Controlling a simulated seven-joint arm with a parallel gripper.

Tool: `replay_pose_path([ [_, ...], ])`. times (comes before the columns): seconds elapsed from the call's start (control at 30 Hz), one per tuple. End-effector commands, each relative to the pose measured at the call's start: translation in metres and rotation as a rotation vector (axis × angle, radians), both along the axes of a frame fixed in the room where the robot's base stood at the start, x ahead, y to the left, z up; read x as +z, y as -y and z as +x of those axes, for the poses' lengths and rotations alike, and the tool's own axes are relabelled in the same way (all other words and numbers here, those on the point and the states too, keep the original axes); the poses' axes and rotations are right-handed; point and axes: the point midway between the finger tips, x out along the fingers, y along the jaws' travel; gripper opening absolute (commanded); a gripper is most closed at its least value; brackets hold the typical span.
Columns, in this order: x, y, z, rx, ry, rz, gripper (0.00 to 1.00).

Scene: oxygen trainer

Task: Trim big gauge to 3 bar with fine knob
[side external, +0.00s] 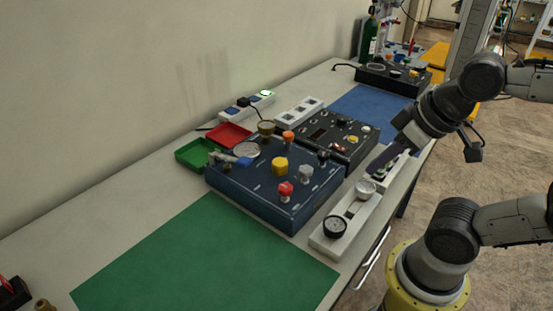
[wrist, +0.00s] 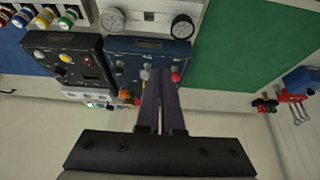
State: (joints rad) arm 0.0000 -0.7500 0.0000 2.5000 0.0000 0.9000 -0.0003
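The blue panel box (side external: 235,188) carries a large round gauge (side external: 246,149) at its back left; its reading is too small to tell. On its top are a big yellow knob (side external: 280,166), a red knob (side external: 285,189), a grey knob (side external: 305,173) and a black knob (side external: 323,156). I cannot tell which is the fine knob. My gripper (side external: 376,170) hangs right of the box, apart from the knobs. In the wrist view its fingers (wrist: 160,74) show a narrow gap with nothing between, and cover part of the blue panel (wrist: 120,70).
A white strip (side external: 351,208) with two small gauges lies along the box's right side. A black panel (side external: 355,152) stands behind the box. Red (side external: 229,136) and green (side external: 190,153) trays lie at left. The green mat (side external: 205,262) in front is clear.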

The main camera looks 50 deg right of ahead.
Motion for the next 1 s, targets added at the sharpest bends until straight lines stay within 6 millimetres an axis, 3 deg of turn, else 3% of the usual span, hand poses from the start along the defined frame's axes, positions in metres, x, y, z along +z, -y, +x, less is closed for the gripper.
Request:
replay_pose_path([
  [0.03, 0.000, 0.000, 0.000, 0.004, 0.000, -0.002, 0.14],
  [0.17, 0.000, 0.001, -0.008, 0.063, -0.040, -0.039, 0.38],
  [0.37, 0.039, 0.010, 0.004, 0.221, -0.137, -0.153, 0.73],
  [0.57, 0.071, 0.016, 0.038, 0.378, -0.296, -0.241, 0.73],
  [0.7, 0.084, 0.018, 0.074, 0.486, -0.423, -0.287, 0.73],
  [0.87, 0.086, 0.015, 0.119, 0.591, -0.563, -0.324, 0.73],
  [1.0, 0.074, 0.009, 0.160, 0.661, -0.674, -0.343, 0.73],
])
